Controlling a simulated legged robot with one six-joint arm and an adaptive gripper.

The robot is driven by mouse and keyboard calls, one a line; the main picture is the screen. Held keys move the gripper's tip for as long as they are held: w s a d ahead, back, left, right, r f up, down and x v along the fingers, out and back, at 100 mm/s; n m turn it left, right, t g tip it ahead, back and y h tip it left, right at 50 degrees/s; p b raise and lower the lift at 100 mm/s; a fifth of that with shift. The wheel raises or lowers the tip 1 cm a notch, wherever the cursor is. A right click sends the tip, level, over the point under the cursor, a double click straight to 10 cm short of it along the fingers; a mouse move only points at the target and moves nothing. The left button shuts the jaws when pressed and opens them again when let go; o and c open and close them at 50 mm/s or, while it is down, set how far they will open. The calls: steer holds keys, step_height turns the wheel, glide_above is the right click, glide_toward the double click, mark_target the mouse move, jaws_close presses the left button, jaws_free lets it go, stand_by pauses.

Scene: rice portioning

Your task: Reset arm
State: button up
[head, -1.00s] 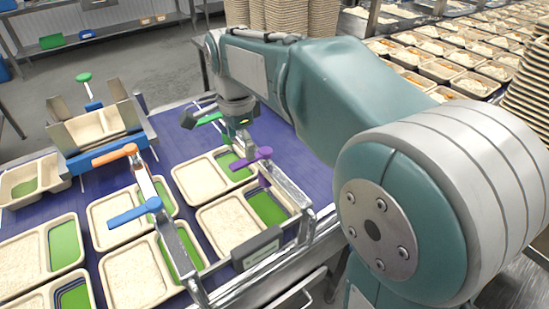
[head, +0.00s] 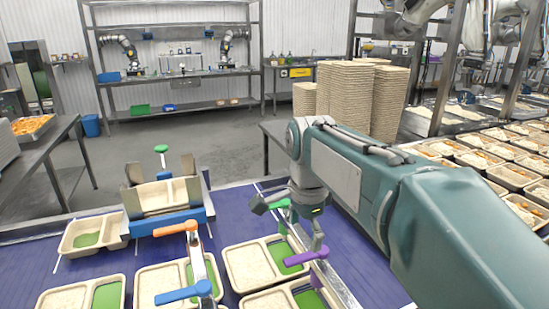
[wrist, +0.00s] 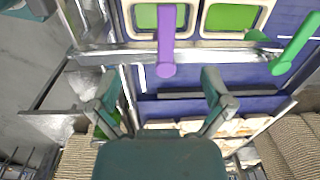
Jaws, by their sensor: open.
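My gripper (wrist: 160,90) is open and empty; its two fingers stand wide apart in the wrist view. In the head view it hangs at the end of my arm above the blue work surface, right of the trays, partly hidden by its own wrist. The purple lever (head: 308,254) is close below it, and also shows beyond the fingers in the wrist view (wrist: 166,42). The green lever (wrist: 292,45) is to the right there. Two-compartment beige trays (head: 257,264) with rice and green compartments lie on the blue surface (head: 235,212).
Orange (head: 178,228) and blue (head: 183,293) levers stand among the trays. Tall stacks of empty trays (head: 347,100) and many filled trays (head: 520,206) are at right. The floor behind is open.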

steer(key=s+d+f+n+t, duration=0.2)
steer(key=s+d+f+n, duration=0.1)
steer(key=s+n, duration=0.4)
steer(key=s+d+f+n+t, duration=0.3)
steer(key=s+n, duration=0.3)
steer(key=s, duration=0.4)
steer(key=shift+s+d+f+n, duration=0.2)
steer(key=shift+d+n, duration=0.05)
steer(key=shift+n, duration=0.15)
